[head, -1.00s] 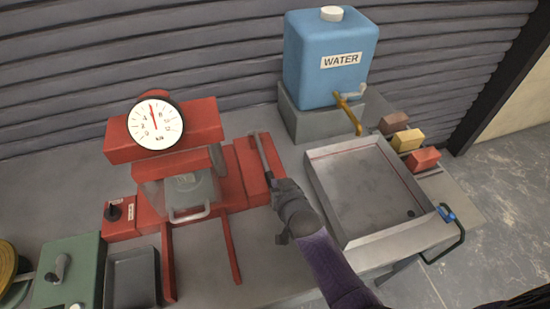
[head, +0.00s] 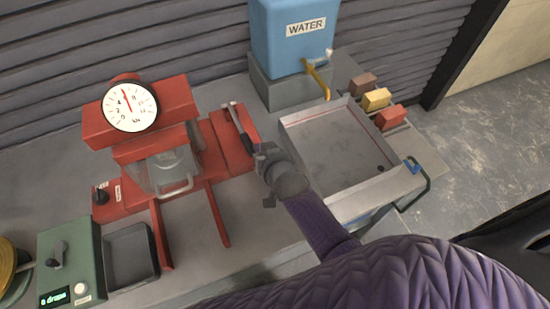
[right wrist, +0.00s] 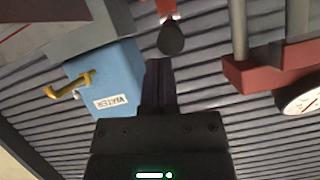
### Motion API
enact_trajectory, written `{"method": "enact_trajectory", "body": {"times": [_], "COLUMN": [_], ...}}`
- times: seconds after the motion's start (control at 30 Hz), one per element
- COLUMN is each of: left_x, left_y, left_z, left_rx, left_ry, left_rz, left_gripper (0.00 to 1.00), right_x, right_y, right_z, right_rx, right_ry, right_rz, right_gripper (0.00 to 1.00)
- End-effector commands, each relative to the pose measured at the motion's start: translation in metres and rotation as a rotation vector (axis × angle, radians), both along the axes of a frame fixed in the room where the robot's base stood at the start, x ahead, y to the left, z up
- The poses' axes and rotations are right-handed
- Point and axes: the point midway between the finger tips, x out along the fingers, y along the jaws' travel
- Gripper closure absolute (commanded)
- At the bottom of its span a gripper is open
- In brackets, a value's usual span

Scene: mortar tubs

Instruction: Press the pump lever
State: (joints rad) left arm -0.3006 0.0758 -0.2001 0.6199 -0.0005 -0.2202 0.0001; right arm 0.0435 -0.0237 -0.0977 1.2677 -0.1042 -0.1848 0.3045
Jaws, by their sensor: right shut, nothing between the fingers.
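The pump lever is a thin grey bar (head: 238,122) on the red pump block (head: 226,138), right of the red press. Its near end runs up to my right gripper (head: 260,151), which is shut and empty. In the head view the gripper overlaps that end; I cannot tell whether they touch. In the right wrist view the shut fingers (right wrist: 158,82) point toward a dark rounded knob (right wrist: 171,38), perhaps the lever's grip, with a gap showing. The round gauge (head: 130,107) on the press has its needle pointing nearly straight up. My left gripper is not in view.
A grey metal tray (head: 335,150) lies right of my gripper, with a blue water tank (head: 292,45) behind it. Coloured blocks (head: 376,99) line its far right. A green box (head: 70,262) and dark tray (head: 130,257) stand at the left. Red rails (head: 217,215) extend forward from the press.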

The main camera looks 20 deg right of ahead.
Motion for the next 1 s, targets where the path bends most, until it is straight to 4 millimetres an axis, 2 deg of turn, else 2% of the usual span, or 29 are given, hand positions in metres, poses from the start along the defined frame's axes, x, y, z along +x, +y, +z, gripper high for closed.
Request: {"method": "enact_trajectory", "body": {"times": [0.03,0.2,0.4,1.0], "left_x": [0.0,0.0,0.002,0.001], "left_y": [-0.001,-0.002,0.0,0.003], "left_z": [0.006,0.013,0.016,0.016], "left_rx": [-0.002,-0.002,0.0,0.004], "left_ry": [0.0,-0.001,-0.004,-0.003], "left_rz": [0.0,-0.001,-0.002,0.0], "left_gripper": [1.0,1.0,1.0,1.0], "right_x": [-0.015,-0.053,-0.079,-0.084], "right_y": [-0.001,-0.004,-0.007,-0.007], "right_z": [0.001,0.006,0.01,0.011], "right_rx": [0.0,0.0,0.0,0.0], "right_ry": [0.008,0.003,-0.001,-0.004], "right_rz": [0.001,-0.001,0.0,-0.001], "right_gripper": [1.0,1.0,1.0,1.0]}}
